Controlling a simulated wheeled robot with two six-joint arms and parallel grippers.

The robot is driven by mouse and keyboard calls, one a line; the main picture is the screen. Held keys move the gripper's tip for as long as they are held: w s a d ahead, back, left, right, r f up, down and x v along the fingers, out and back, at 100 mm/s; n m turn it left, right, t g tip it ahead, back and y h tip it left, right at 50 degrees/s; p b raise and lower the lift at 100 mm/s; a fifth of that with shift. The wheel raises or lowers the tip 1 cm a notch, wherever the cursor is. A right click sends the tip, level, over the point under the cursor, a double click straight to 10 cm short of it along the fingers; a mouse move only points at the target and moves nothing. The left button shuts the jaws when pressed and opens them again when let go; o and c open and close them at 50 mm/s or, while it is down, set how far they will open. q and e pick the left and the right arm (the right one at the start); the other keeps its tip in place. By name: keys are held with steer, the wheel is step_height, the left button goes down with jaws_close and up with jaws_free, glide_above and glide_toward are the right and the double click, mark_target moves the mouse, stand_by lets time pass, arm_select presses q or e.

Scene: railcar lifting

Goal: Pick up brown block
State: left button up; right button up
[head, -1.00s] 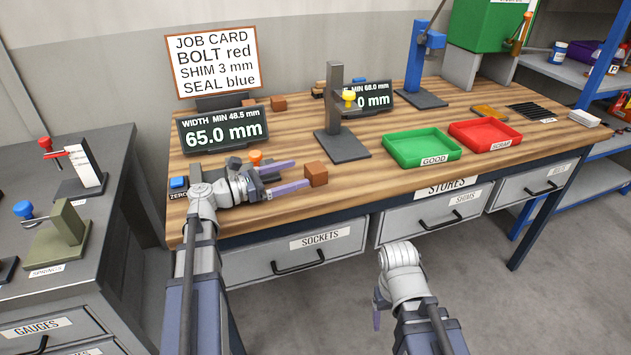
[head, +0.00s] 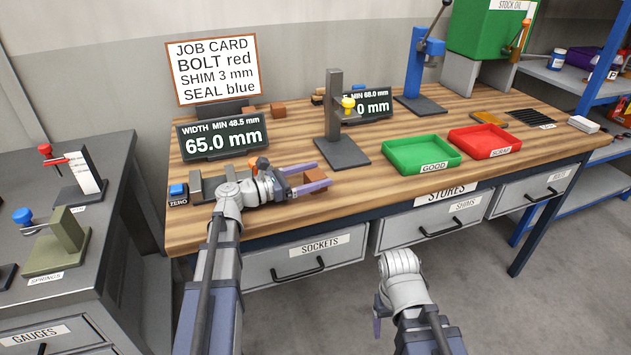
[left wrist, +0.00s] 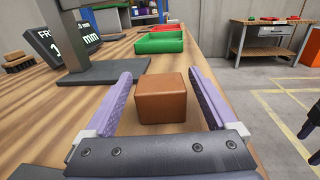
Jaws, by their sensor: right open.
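A brown block (head: 316,174) sits on the wooden bench near its front edge; it also shows in the left wrist view (left wrist: 161,102). My left gripper (head: 323,176) is open, with one purple finger on each side of the block.
A dark stand (head: 340,150) is just behind the block. Green (head: 424,167) and red (head: 487,153) trays lie to the right. A gauge display (head: 222,140) and more brown blocks (head: 278,109) are further back. The bench between block and green tray is clear.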

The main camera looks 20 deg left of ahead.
arm_select(q)
steer(key=c, duration=1.3)
